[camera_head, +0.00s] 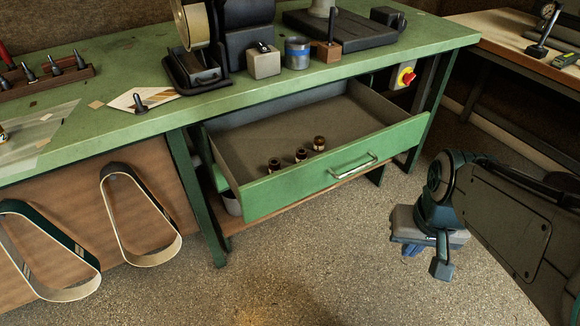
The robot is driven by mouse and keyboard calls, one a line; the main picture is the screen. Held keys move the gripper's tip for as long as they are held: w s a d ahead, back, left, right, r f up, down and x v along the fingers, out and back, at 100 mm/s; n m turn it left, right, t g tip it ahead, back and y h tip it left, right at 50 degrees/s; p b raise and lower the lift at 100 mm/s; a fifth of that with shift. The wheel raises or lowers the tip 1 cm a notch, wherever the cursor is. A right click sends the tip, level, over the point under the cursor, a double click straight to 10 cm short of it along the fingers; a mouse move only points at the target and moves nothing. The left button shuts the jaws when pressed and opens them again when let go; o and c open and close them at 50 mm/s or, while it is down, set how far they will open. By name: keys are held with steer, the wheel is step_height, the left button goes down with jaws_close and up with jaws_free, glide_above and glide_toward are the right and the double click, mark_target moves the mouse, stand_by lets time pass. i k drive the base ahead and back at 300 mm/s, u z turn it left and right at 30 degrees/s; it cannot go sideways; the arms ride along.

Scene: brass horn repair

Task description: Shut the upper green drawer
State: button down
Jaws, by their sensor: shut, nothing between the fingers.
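The upper green drawer (290,191) stands pulled out from under the green workbench, its grey inside in view. Its front carries a metal handle (353,166). Three small brown-and-brass pieces (301,156) stand inside near the front panel. My gripper (441,268) hangs over the floor to the right of the drawer front, apart from it. It is shut and empty. My arm comes in from the right edge. No second drawer can be made out.
Belts (140,215) hang at left. The floor before the drawer is clear.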

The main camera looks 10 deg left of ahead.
mark_target(361, 129)
steer(key=z, duration=1.2)
steer(key=i, duration=1.2)
steer(key=u, duration=2.7)
